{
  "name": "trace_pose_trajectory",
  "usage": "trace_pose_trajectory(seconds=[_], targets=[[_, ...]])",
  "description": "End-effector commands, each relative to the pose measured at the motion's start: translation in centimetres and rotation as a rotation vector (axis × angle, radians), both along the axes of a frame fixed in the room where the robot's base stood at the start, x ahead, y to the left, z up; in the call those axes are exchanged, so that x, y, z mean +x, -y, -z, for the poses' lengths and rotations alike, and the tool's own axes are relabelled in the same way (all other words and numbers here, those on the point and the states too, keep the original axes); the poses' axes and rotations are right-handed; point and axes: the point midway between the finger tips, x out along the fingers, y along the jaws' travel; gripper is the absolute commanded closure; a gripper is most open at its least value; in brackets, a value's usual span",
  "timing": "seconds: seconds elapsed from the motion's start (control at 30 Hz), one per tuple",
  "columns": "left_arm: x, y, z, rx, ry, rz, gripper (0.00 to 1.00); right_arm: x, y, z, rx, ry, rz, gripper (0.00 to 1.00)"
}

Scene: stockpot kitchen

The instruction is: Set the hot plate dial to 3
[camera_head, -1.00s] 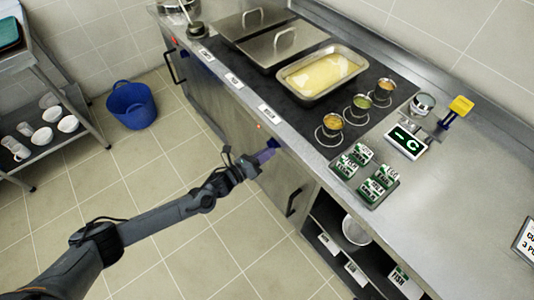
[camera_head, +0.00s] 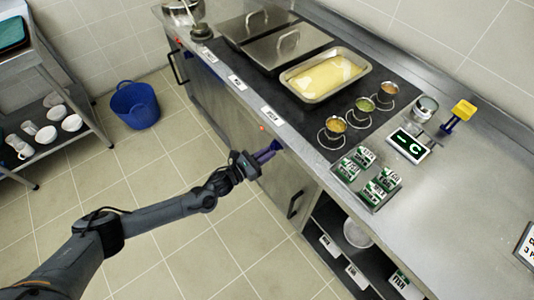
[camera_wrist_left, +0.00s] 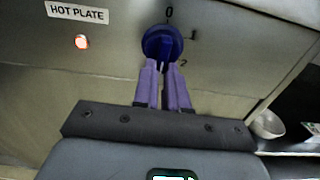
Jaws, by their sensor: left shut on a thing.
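The blue hot plate dial (camera_wrist_left: 162,43) is on the front panel of the counter. The marks 0, 1 and 2 show around it in the left wrist view; no 3 is visible. It also shows in the head view (camera_head: 277,145). My left gripper (camera_wrist_left: 163,66) is shut on the dial, with its two purple fingers on the dial's lower part. In the head view my left gripper (camera_head: 269,151) reaches the panel from the left. I cannot tell which mark the dial points to. My right gripper is not in view.
A HOT PLATE label (camera_wrist_left: 76,12) and a lit orange-red light (camera_wrist_left: 82,42) are left of the dial. A tray of yellow food (camera_head: 325,76) and small pots (camera_head: 335,126) stand on the black hot plate above. A blue bucket (camera_head: 134,105) stands on the floor.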

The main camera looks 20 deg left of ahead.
Motion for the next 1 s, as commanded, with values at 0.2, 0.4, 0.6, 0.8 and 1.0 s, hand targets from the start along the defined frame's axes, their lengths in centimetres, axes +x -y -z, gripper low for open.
trace_pose_trajectory(seconds=[0.2,0.4,0.6,0.8,1.0], targets=[[0.03,-0.04,-0.03,0.011,0.008,0.000,1.00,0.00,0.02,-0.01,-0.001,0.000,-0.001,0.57],[0.03,-0.04,-0.03,0.011,0.008,0.000,1.00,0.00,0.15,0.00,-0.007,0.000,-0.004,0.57],[0.03,-0.04,-0.03,0.010,0.007,0.000,0.63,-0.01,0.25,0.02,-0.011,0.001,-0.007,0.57],[0.03,-0.03,-0.03,0.009,0.006,0.000,0.62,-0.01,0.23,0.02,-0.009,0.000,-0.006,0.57],[-0.40,-0.31,-0.04,0.010,0.005,0.000,0.62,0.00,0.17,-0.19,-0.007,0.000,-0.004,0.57]])
